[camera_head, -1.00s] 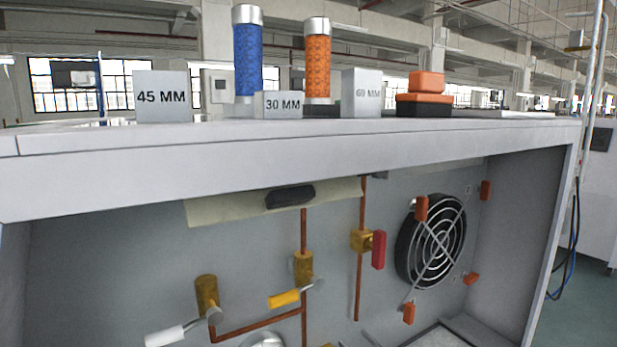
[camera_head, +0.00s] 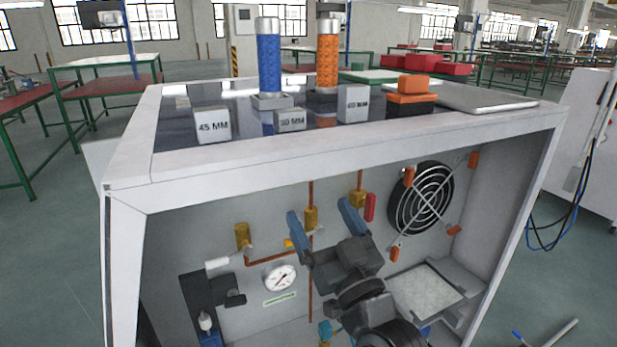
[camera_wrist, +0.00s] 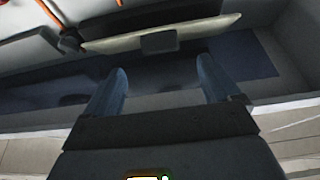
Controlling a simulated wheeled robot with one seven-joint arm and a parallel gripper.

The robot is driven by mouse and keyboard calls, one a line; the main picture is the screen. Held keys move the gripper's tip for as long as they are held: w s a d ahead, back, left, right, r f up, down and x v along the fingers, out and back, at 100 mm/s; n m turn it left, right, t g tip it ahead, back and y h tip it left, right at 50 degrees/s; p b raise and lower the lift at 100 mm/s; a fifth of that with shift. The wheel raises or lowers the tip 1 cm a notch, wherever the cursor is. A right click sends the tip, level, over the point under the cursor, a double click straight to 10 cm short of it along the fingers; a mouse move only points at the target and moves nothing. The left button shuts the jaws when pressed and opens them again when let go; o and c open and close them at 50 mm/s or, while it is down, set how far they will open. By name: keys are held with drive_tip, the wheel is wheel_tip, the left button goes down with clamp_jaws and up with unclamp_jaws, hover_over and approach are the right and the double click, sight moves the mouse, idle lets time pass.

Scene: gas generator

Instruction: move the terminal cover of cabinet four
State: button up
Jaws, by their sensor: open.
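A long beige panel (camera_wrist: 205,30) with a dark grey block-shaped handle (camera_wrist: 159,41) lies ahead of my fingertips in the wrist view. It looks like the terminal cover, but no label shows. In the head view it is hidden behind the cabinet's top front edge. My gripper (camera_head: 318,209) is inside the open cabinet front, below that edge, with its two blue fingers pointing up. In the wrist view my gripper (camera_wrist: 162,66) is open and empty, its fingers spread wider than the handle and apart from it.
The cabinet (camera_head: 190,166) holds a gauge (camera_head: 279,278), copper pipes with valves, a fan (camera_head: 420,198) and a pale tray (camera_head: 427,289). On top stand labelled blocks (camera_head: 213,126), blue (camera_head: 269,62) and orange (camera_head: 327,56) cylinders and an orange-black box (camera_head: 411,106).

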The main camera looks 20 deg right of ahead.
drive_tip(key=p+x, duration=0.1)
drive_tip(key=x, duration=0.7)
drive_tip(key=shift+c, duration=0.3)
drive_tip(key=c, duration=1.5)
drive_tip(key=shift+o, duration=0.2)
